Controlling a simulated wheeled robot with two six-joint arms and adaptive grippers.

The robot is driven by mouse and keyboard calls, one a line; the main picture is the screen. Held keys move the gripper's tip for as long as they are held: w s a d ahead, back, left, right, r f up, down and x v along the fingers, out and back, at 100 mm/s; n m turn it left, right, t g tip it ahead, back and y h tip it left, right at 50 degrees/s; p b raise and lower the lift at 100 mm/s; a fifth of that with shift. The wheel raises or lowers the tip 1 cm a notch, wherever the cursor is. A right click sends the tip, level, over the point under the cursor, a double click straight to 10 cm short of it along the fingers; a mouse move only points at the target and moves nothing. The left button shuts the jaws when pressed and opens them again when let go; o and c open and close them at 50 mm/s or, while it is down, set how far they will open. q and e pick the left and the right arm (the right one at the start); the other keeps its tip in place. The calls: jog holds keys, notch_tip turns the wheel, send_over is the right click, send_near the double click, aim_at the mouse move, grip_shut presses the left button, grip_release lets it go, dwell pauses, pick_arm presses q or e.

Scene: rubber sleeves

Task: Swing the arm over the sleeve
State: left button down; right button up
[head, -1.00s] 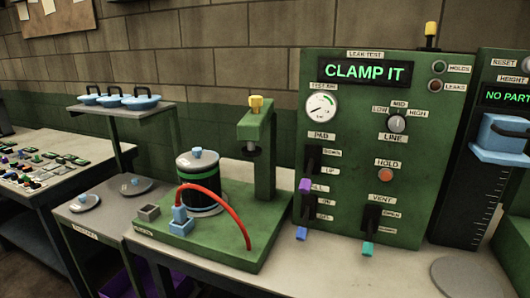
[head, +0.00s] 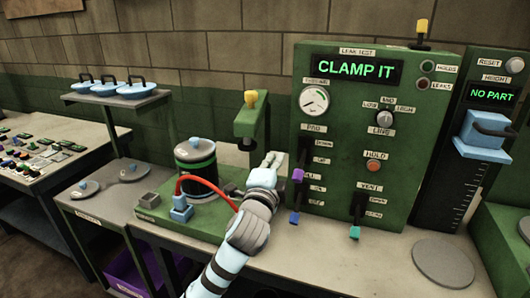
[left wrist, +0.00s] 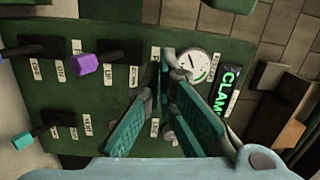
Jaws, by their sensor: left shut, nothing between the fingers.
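The sleeve (head: 196,177) is a dark upright cylinder with a green band and a blue-knobbed cap, on the green fixture base. A red hose curves in front of it. The green swing arm (head: 246,127), with a yellow knob on top, sticks out from its post to the right of the sleeve and is not over it. My left gripper (head: 272,160) is shut and empty, just right of the post and in front of the test panel. Its teal fingers (left wrist: 164,75) also show in the left wrist view. My right gripper is out of view.
The test panel (head: 340,160) reads CLAMP IT and carries a purple lever (head: 298,175), a blue lever (head: 294,217) and a teal lever (head: 354,232). A height gauge (head: 478,150) stands at right. Lids (head: 130,90) sit on a shelf at left.

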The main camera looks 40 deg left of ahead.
pick_arm(q)
jog(key=w+a, duration=0.3)
jog(key=a, duration=0.2)
jog(key=shift+w+a+f, duration=0.15)
jog(key=shift+a+f, duration=0.15)
jog(key=shift+a, duration=0.1)
jog(key=shift+w, duration=0.1)
jog(key=shift+p, duration=0.35)
